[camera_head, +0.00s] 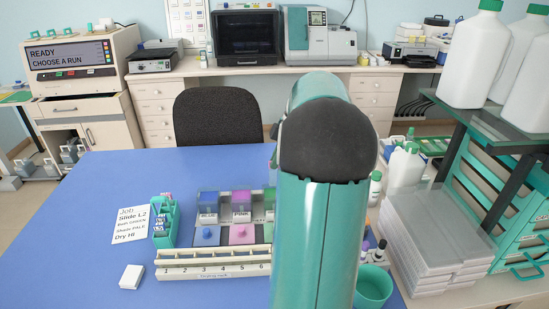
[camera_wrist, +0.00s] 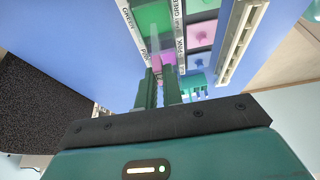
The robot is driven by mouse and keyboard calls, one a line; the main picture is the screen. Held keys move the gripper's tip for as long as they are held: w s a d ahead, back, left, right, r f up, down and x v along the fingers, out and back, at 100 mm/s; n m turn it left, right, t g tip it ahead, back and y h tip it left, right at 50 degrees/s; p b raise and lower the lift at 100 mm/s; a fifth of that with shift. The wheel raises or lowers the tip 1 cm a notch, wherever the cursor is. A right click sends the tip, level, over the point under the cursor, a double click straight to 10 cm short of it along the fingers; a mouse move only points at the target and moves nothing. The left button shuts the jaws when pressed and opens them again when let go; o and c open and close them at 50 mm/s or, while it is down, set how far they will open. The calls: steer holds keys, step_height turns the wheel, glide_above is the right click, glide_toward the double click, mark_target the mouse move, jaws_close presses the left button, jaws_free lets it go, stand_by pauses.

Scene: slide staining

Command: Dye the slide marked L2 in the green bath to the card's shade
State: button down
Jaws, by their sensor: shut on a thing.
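My gripper (camera_wrist: 158,88) is shut on a thin, pale, see-through slide (camera_wrist: 155,45), which points toward the green bath (camera_wrist: 152,18) in the wrist view. I cannot tell whether its tip is in the dye or above it, and its mark is not readable. The pink bath (camera_wrist: 166,59) shows behind the fingers. In the head view my arm hides the gripper and most of the green bath (camera_head: 269,199). The job card (camera_head: 130,224) lies at the left on the blue table; it reads Slide L2, its smaller lines hard to read.
A teal slide holder (camera_head: 166,228) stands beside the card. A cream rack with numbered slots (camera_head: 213,263) lies in front of the baths. Blue (camera_head: 207,234) and pink lids (camera_head: 242,234) lie between. A white block (camera_head: 131,277) and a teal cup (camera_head: 373,287) stand near the front.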

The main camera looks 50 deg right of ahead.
steer(key=shift+a, duration=0.1)
steer(key=shift+w+f, duration=0.15)
steer(key=shift+f, duration=4.15)
steer(key=shift+r, duration=4.75)
